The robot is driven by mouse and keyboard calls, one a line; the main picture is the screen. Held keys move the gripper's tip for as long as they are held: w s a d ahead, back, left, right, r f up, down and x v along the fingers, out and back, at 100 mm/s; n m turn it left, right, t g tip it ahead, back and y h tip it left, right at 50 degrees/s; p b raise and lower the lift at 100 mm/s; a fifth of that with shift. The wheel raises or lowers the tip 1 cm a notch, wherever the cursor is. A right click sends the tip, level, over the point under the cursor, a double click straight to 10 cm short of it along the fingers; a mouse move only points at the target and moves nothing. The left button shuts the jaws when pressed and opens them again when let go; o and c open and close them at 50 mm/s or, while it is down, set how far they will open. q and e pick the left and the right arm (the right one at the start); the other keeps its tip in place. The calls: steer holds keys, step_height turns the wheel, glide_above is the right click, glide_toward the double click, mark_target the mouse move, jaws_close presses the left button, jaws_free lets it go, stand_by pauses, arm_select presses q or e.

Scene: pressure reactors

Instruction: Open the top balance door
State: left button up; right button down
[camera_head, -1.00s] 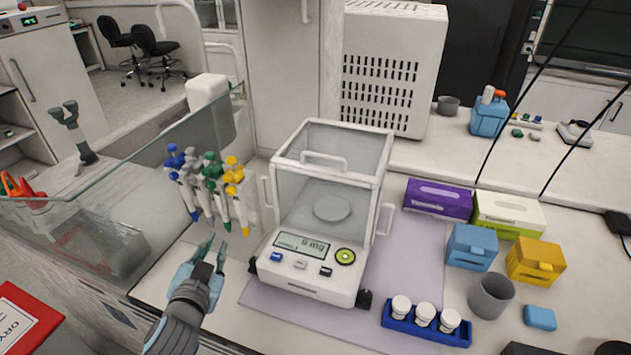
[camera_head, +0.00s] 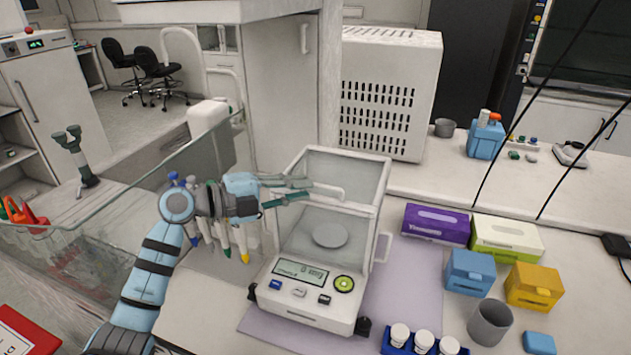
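The balance (camera_head: 311,300) stands on a lilac mat, with a lit display and a round pan (camera_head: 330,236) inside its clear draft shield. Its top door (camera_head: 350,176) is a clear pane in a white frame and lies shut over the shield. A white bar handle (camera_head: 330,190) sits on this door. My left gripper (camera_head: 310,189) reaches in from the left, over the shield's left top edge. Its two green fingers are apart, with their tips at the left end of the handle. They hide that end, so I cannot tell whether they touch it. My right gripper is not in view.
Several pipettes (camera_head: 243,245) hang on a stand behind my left arm. A white vented box (camera_head: 388,95) stands behind the balance. Tissue boxes (camera_head: 436,224), small blue and yellow boxes and a grey cup (camera_head: 489,323) are at right. A blue rack of white-capped tubes is in front.

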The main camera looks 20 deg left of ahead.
mark_target(317, 187)
arm_select(q)
steer(key=x, duration=0.4)
steer(key=shift+d, duration=0.1)
steer(key=shift+f, duration=0.1)
jaws_close()
